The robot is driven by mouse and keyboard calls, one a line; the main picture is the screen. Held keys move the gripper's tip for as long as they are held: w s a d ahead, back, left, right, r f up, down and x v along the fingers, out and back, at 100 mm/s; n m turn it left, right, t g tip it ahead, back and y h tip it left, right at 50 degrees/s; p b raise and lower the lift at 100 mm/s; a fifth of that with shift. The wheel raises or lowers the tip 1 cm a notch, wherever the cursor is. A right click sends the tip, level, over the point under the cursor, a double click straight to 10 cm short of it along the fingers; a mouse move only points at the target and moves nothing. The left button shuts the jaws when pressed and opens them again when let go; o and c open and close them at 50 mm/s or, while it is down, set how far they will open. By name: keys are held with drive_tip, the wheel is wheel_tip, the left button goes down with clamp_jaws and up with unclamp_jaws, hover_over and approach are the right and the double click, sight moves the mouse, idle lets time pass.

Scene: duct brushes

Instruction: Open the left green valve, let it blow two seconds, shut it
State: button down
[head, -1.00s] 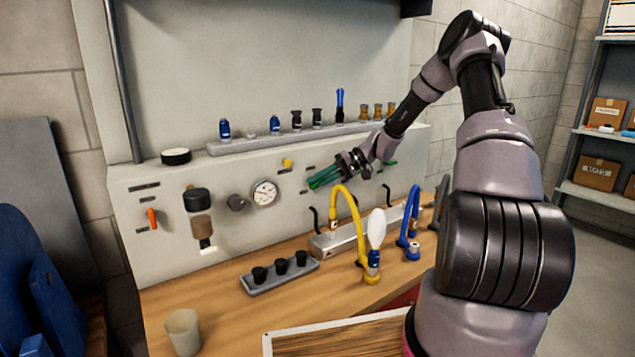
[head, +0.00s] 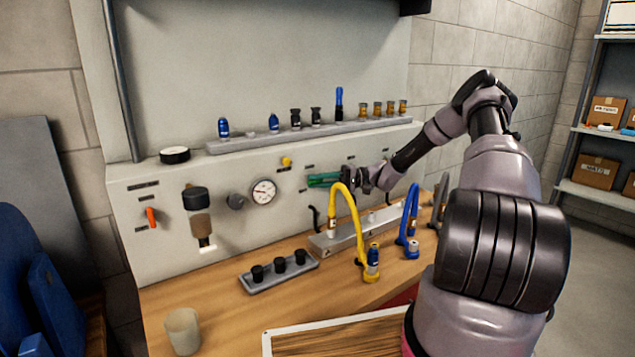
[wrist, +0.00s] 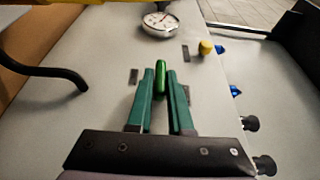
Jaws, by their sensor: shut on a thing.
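The left green valve's handle (wrist: 161,80) shows in the wrist view as a bright green lever between my two teal fingers. My gripper (wrist: 160,76) is shut on this handle at the grey wall panel. In the head view my gripper (head: 322,181) reaches the panel from the right, its fingers nearly level and covering most of the handle. No white plume shows at the nozzle.
A round gauge (head: 263,191) and a yellow knob (head: 287,161) sit left of my gripper. A blue hose (head: 412,215) stands to the right. A shelf above holds several fittings. A tray with black cups (head: 279,270) and a beaker (head: 183,331) stand on the bench.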

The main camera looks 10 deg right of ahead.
idle(0.3)
drive_tip(key=c, duration=0.9)
unclamp_jaws()
drive_tip(key=shift+o, duration=0.2)
drive_tip(key=d, duration=1)
drive_tip(key=shift+d+f, duration=0.15)
drive_tip(key=shift+d, duration=0.25)
